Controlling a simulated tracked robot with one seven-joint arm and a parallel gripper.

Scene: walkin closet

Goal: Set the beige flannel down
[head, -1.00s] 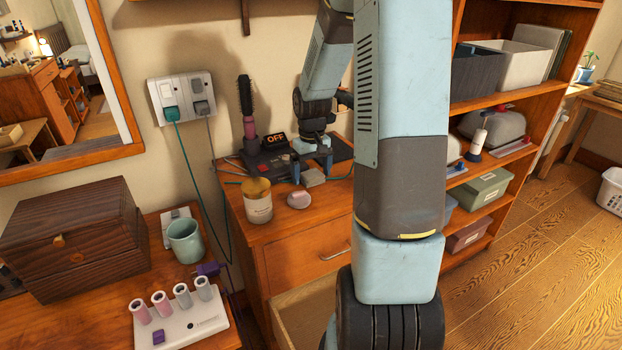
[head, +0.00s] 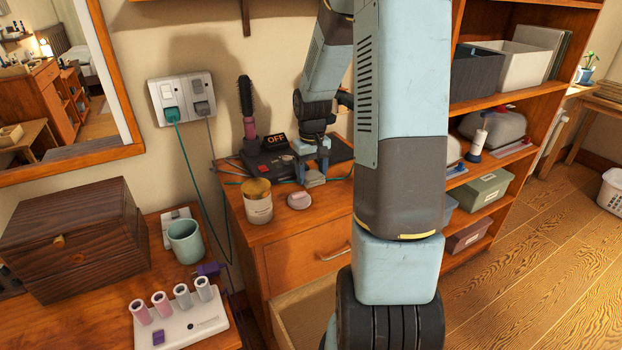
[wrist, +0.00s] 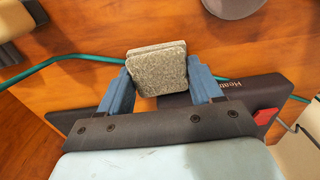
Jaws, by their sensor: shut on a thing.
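The beige flannel (wrist: 158,72) is a small folded, grey-beige speckled square. It sits between the two blue fingers of my gripper (wrist: 160,80) in the wrist view, and the fingers are shut on its sides. In the head view the flannel (head: 315,179) is at the low end of my gripper (head: 311,170), over the top of the wooden drawer unit (head: 290,238), in front of the black heat mat. I cannot tell whether it touches the wood.
A green cable (wrist: 75,58) crosses near the flannel. A candle jar (head: 258,203) and a pale round object (head: 299,200) stand to the left. Bare wood shows around the pale object.

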